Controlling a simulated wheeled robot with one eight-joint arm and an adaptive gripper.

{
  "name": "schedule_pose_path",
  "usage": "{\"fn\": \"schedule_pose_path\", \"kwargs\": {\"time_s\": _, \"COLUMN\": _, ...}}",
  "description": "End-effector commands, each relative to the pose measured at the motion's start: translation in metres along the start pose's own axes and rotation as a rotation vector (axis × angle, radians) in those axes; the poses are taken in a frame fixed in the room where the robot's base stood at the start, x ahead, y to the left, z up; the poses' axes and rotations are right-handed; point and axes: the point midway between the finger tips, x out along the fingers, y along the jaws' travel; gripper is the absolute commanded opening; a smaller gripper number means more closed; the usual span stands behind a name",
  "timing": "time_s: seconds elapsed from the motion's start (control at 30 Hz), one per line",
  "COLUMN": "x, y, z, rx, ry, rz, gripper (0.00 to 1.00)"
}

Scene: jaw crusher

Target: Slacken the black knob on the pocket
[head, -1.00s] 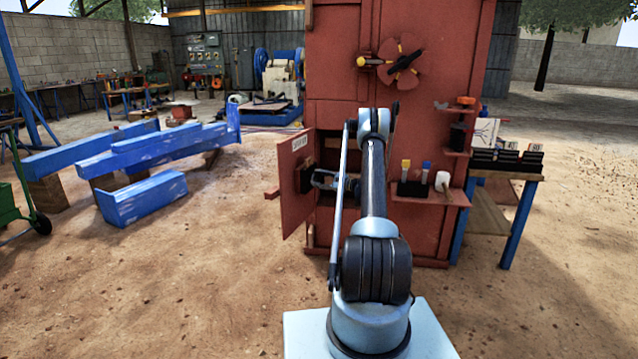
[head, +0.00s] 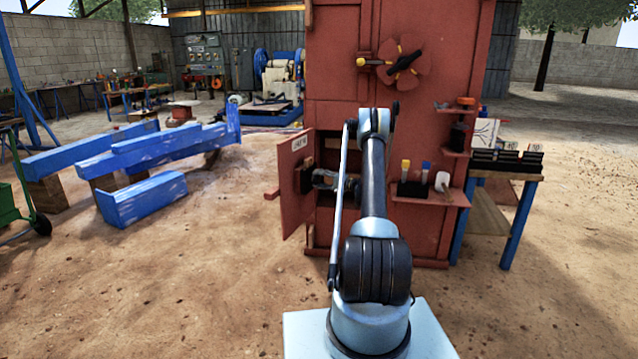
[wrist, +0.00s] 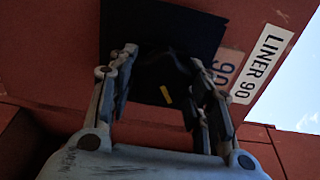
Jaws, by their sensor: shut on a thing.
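The black knob (wrist: 163,78) with a yellow mark sits between my gripper's fingers in the wrist view. My gripper (wrist: 163,64) is shut on it, and the fingers hide its sides. Behind the knob is the dark pocket (wrist: 180,32) on the red door, with a card reading 90 (wrist: 228,66) partly showing. In the head view the pocket (head: 306,178) is a small dark shape on the open door (head: 293,212), and my gripper (head: 320,179) reaches it from the right. The knob is too small to make out there.
A white LINER 90 label (wrist: 265,62) is on the door. The red cabinet (head: 345,115) stands to the right of the door, with a side shelf (head: 432,198) carrying small items. A table with black holders (head: 507,160) is further right.

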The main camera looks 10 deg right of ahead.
Motion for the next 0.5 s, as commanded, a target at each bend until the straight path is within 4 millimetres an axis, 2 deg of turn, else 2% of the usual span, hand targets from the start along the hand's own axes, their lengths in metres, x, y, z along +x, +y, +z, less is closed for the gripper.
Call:
{"fn": "schedule_pose_path", "kwargs": {"time_s": 0.2, "x": 0.0009, "y": 0.0023, "z": 0.003, "rx": -0.176, "ry": -0.007, "rz": 0.004, "gripper": 0.22}}
{"fn": "schedule_pose_path", "kwargs": {"time_s": 0.5, "x": 0.001, "y": 0.0022, "z": 0.0029, "rx": -0.339, "ry": -0.007, "rz": 0.005, "gripper": 0.22}}
